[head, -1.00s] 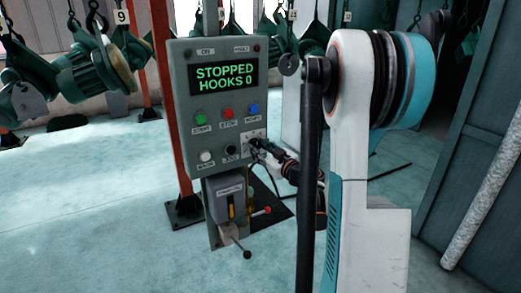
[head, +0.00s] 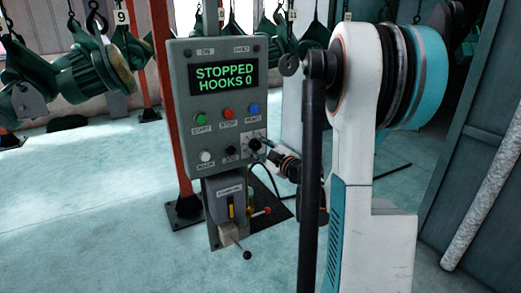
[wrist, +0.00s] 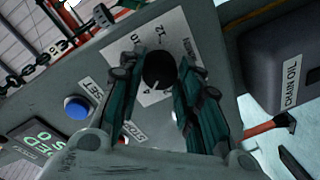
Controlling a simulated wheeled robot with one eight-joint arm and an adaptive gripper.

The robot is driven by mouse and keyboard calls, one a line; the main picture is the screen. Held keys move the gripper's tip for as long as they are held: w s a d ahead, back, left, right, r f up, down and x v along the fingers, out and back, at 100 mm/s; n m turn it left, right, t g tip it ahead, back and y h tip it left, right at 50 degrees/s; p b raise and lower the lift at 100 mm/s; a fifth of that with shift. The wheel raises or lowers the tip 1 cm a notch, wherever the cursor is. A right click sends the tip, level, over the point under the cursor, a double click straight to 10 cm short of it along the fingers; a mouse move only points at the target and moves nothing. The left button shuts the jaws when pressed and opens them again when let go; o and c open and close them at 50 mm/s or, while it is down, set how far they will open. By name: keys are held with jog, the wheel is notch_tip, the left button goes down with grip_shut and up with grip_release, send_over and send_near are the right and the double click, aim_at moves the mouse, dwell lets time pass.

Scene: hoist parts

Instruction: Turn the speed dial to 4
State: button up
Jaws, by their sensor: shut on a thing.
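The speed dial (wrist: 158,70) is a round black knob on a pale numbered plate (wrist: 172,28), where 10 and 12 can be read in the wrist view. My gripper (wrist: 157,82) has its two teal fingers on either side of the knob, shut on it. In the head view the dial (head: 255,144) is at the right edge of the grey control box (head: 190,110), with my gripper (head: 268,152) reaching it from the right. The dial's pointer is too unclear to read. The display (head: 223,78) reads STOPPED, HOOKS 0.
Green, red and blue buttons (head: 253,108) sit above the dial; the blue one (wrist: 77,107) is left of my fingers in the wrist view. A chain oil box (wrist: 285,65) and a red lever lie to the right. Hanging hoist parts (head: 85,75) stand behind.

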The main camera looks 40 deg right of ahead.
jog(key=shift+n, duration=0.4)
jog(key=o, duration=1)
jog(key=shift+o, duration=0.2)
jog(key=s+a, duration=0.2)
jog(key=s, duration=0.9)
jog(key=shift+s+r, duration=0.35)
jog(key=shift+s, duration=0.05)
